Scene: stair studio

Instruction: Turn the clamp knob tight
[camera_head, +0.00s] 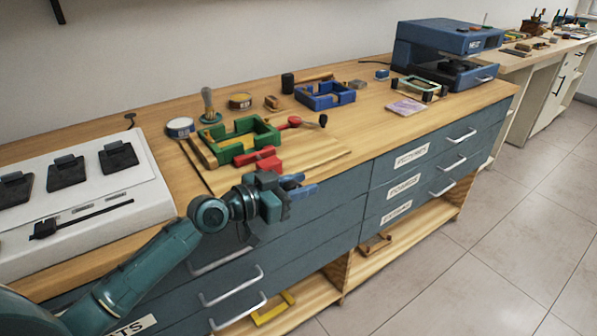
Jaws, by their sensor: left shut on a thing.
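A red clamp (262,158) sits at the front edge of the wooden bench, beside a green frame-shaped block (235,142). My left gripper (291,187) is at the bench's front edge, just in front of the red clamp. Its blue fingers are shut on what appears to be the clamp knob. The knob is mostly hidden by the gripper, so its turn angle cannot be seen. My right gripper is not in view.
Drawers with handles (232,285) are below the gripper.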

